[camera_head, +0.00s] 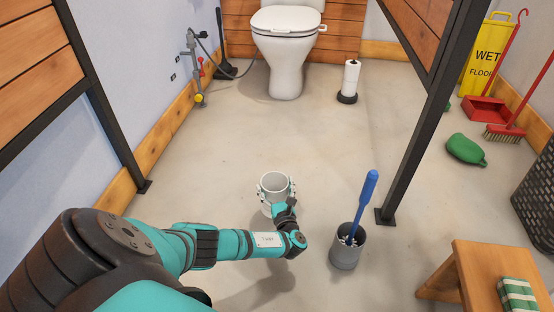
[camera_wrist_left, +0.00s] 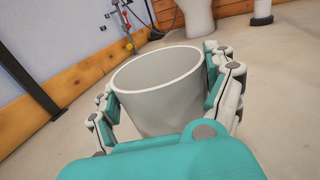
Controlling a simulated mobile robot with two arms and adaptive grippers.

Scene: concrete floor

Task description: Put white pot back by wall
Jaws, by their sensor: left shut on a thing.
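The white pot (camera_head: 274,184) is a light, open-topped cylinder near the middle of the head view. My left gripper (camera_head: 275,189) is shut on it, with a finger on each side. In the left wrist view the pot (camera_wrist_left: 158,92) fills the middle and looks empty as far down as I can see. The left gripper's fingers (camera_wrist_left: 165,95) flank it there. The pot's base is largely hidden, so I cannot tell if it touches the floor. The wall (camera_head: 110,65) with its wooden baseboard (camera_head: 172,122) runs along the left. My right gripper is not in view.
A grey holder (camera_head: 346,257) with a blue-handled brush (camera_head: 366,200) stands right of my left gripper. A black partition post (camera_head: 418,145) stands beyond it. A toilet (camera_head: 286,55) and paper stand (camera_head: 349,80) are at the back. The floor between is clear.

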